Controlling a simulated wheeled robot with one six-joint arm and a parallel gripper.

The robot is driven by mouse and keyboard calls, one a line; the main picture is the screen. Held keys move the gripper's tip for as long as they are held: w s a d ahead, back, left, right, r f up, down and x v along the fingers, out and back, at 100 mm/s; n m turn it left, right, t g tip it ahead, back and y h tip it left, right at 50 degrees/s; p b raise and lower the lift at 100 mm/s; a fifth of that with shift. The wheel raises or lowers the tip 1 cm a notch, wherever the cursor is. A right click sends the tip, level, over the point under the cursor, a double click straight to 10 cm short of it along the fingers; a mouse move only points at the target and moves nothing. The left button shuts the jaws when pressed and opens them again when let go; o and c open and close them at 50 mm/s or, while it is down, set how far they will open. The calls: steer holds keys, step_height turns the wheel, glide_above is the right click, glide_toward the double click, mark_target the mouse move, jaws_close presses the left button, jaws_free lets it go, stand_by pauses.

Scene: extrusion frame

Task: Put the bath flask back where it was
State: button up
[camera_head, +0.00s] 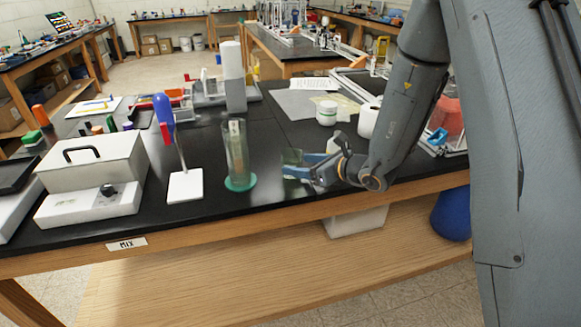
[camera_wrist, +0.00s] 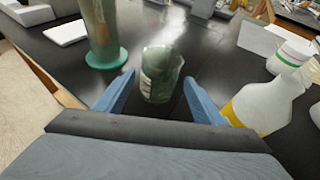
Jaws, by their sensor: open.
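A small greenish clear glass vessel (camera_head: 291,157) stands upright on the black bench, just beyond my gripper's fingertips; I cannot tell for sure that it is the bath flask. In the wrist view the vessel (camera_wrist: 161,72) sits ahead of and between the two blue fingers, with a whitish label patch on its side. My gripper (camera_head: 287,170) is open, low over the bench, and holds nothing; in the wrist view its fingers (camera_wrist: 158,92) lie on either side of the vessel's near part. A white lidded box (camera_head: 92,170) with a black handle and a dial stands at the left.
A tall clear cylinder (camera_head: 237,155) on a green base stands left of the vessel. A white bottle with a yellow label (camera_wrist: 262,103) is close by my right finger. A white jar (camera_head: 327,112) is behind. A blue-red tool stands on a white plate (camera_head: 185,186).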

mark_target(299, 164)
steer(key=v, duration=0.4)
steer(key=shift+b, duration=0.35)
steer(key=s+a+n+g+h, duration=0.1)
steer(key=s+n+g, duration=0.9)
steer(key=s, duration=0.8)
steer(key=s+d+n+t+h, duration=0.1)
steer(key=s+d+n+h, duration=0.2)
steer(key=d+n, duration=0.4)
steer(key=s+d+r+n+t+h, duration=0.1)
steer(key=s+d+n+h, duration=0.2)
steer(key=d+n+h, duration=0.2)
steer(key=shift+s+d+n+h, duration=0.3)
steer(key=shift+d+n, duration=1)
steer(key=shift+n, duration=1.1)
steer(key=shift+r, duration=0.1)
